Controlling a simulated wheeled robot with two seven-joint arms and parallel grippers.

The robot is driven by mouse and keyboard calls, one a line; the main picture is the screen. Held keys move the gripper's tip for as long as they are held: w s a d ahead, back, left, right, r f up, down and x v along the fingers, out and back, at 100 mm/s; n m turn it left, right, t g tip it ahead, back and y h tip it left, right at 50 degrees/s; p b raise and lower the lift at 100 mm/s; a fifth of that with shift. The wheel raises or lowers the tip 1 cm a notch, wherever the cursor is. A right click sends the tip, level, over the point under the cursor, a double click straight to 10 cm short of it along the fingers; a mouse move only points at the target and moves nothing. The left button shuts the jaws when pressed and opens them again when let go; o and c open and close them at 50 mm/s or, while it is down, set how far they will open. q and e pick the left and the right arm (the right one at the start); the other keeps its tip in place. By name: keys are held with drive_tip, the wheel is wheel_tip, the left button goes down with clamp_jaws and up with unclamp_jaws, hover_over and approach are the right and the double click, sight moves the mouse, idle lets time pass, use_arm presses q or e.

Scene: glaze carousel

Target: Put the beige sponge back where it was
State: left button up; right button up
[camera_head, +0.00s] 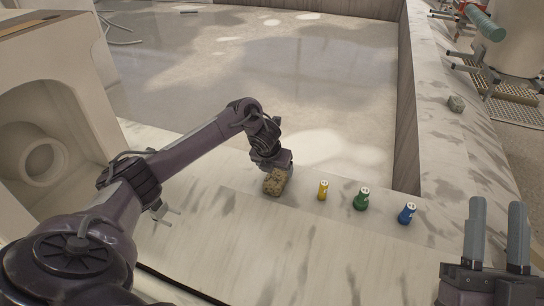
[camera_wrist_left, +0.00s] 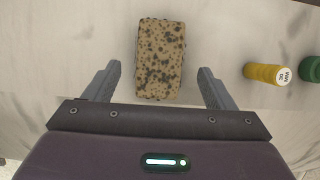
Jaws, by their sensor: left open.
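The beige sponge (camera_head: 275,182), with dark speckles, lies on the pale marble counter (camera_head: 285,240), left of the yellow bottle. In the left wrist view the sponge (camera_wrist_left: 160,58) sits between and ahead of my left gripper's fingers, with a gap on each side. My left gripper (camera_head: 277,172) is open over the sponge; its fingers also show in the left wrist view (camera_wrist_left: 160,88). My right gripper (camera_head: 497,232) is at the lower right of the head view, its two grey fingers apart and nothing between them.
A small grey-green block (camera_head: 456,103) lies on the right-hand counter. The counter in front of the bottles is clear.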

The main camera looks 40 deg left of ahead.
sight(273, 181)
use_arm(q)
drive_tip(key=p+v, duration=0.1)
drive_tip(key=v, duration=0.2)
drive_tip(key=p+v, duration=0.1)
drive_tip(key=v, duration=0.1)
drive_tip(key=shift+s+r, duration=0.2)
drive_tip(key=shift+r, duration=0.15)
use_arm(e)
wheel_tip(273, 181, down, 17)
drive_tip(key=w+a+g+h, duration=0.1)
drive_tip(key=a+g+h, duration=0.1)
drive_tip(key=g, duration=0.7)
drive_tip(key=shift+w+h, duration=0.4)
drive_tip(key=shift+h, duration=0.4)
